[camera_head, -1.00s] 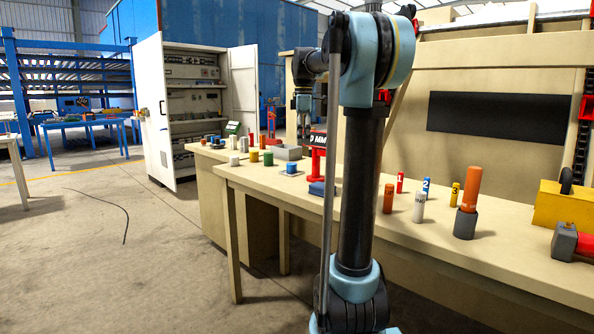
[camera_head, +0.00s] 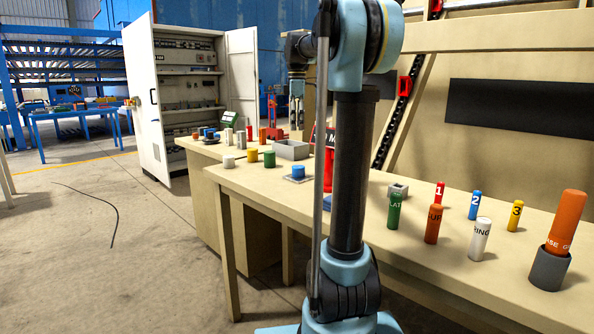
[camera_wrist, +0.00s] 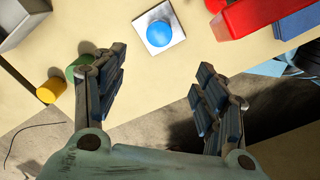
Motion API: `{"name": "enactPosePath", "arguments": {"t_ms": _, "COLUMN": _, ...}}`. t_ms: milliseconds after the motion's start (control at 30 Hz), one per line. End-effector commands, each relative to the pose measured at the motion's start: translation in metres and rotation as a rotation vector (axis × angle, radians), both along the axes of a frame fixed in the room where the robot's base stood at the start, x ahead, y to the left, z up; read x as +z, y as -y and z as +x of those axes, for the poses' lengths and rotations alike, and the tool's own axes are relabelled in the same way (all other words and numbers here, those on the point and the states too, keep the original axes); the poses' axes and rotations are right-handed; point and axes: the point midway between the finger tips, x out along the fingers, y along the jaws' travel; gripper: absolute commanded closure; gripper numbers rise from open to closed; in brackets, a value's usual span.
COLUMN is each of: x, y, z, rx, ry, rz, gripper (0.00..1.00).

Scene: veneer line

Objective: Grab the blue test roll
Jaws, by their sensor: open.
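A short blue roll (camera_head: 298,172) stands on a small pale square plate (camera_head: 290,180) near the bench's front edge. In the wrist view the blue roll (camera_wrist: 159,33) shows from above on its white plate (camera_wrist: 150,48), beyond the fingertips and roughly centred between them. My gripper (camera_wrist: 157,78) is open and empty, with its two fingers wide apart and not touching the roll. A blue cylinder marked 2 (camera_head: 474,205) stands farther right on the bench.
Green (camera_head: 269,159) and yellow (camera_head: 252,155) rolls stand left of the blue one. A red stand (camera_head: 329,165) is close on its right; red also shows in the wrist view (camera_wrist: 255,14). A grey box (camera_head: 292,150) lies behind. Several labelled cylinders stand right of my arm.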

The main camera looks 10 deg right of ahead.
Motion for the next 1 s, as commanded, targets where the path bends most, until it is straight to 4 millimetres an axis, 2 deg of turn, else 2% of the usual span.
{"name": "enactPosePath", "arguments": {"t_ms": 167, "x": -0.014, "y": 0.005, "z": 0.0, "rx": -0.007, "ry": 0.0, "rz": 0.0, "gripper": 0.35}}
{"name": "enactPosePath", "arguments": {"t_ms": 700, "x": -0.106, "y": 0.009, "z": 0.0, "rx": -0.011, "ry": 0.0, "rz": 0.0, "gripper": 0.35}}
{"name": "enactPosePath", "arguments": {"t_ms": 1000, "x": -0.126, "y": 0.009, "z": -0.001, "rx": -0.011, "ry": 0.0, "rz": 0.0, "gripper": 0.35}}
